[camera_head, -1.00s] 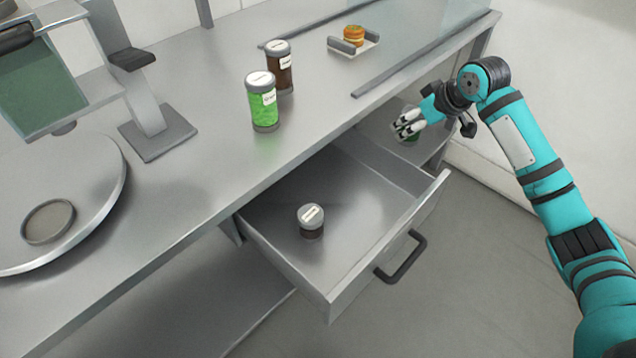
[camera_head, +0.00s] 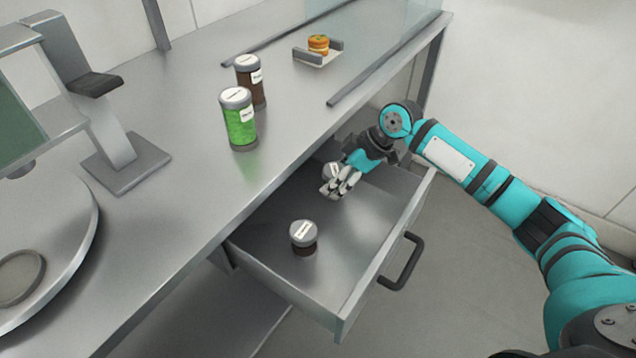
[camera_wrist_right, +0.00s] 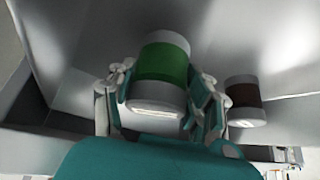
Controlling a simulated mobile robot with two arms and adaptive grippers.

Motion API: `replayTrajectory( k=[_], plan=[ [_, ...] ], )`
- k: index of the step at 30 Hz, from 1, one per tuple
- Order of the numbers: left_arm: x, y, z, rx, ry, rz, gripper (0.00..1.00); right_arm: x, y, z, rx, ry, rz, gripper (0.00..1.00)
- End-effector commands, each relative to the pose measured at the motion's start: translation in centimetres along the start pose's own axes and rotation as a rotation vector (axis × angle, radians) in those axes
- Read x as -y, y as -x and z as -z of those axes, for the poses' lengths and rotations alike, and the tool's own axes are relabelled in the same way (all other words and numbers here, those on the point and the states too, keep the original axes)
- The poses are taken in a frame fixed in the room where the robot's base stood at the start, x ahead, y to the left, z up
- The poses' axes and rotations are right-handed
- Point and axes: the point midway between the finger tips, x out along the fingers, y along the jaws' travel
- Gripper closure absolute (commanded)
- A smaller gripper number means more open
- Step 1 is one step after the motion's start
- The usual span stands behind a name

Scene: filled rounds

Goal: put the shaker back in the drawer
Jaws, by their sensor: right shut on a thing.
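My right gripper (camera_head: 342,184) is shut on a shaker with green contents and a grey lid. The shaker's lid (camera_head: 331,171) shows in the head view, and its green body (camera_wrist_right: 163,66) lies between the fingers in the right wrist view. The gripper is over the inside of the open drawer (camera_head: 384,255), near its back right part. I cannot tell whether the held shaker touches the drawer floor. A dark-filled shaker (camera_head: 303,238) with a grey lid stands in the drawer; it also shows in the right wrist view (camera_wrist_right: 245,98). My left gripper is not in view.
On the counter above stand a taller green shaker (camera_head: 239,120) and a brown shaker (camera_head: 250,79). A small tray (camera_head: 318,58) with a burger (camera_head: 318,43) is farther back. The counter's front edge overhangs the drawer.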

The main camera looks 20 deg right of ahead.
Motion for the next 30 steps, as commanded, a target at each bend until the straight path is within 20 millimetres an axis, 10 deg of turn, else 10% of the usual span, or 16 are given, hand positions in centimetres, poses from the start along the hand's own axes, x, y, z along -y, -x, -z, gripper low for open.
replayTrajectory(
  k=[13,25,26,30],
  plan=[
    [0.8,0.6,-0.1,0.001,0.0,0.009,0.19,0.0,-2.9,3.2,-0.003,0.004,-0.001,0.85],
    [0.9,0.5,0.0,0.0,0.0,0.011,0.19,0.0,-4.1,2.1,-0.001,0.0,-0.002,0.85],
    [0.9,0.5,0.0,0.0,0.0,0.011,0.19,0.0,-4.1,2.1,0.0,0.0,-0.002,0.48],
    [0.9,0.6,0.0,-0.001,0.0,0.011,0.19,0.0,-4.1,2.1,0.0,0.001,-0.002,0.3]
  ],
)
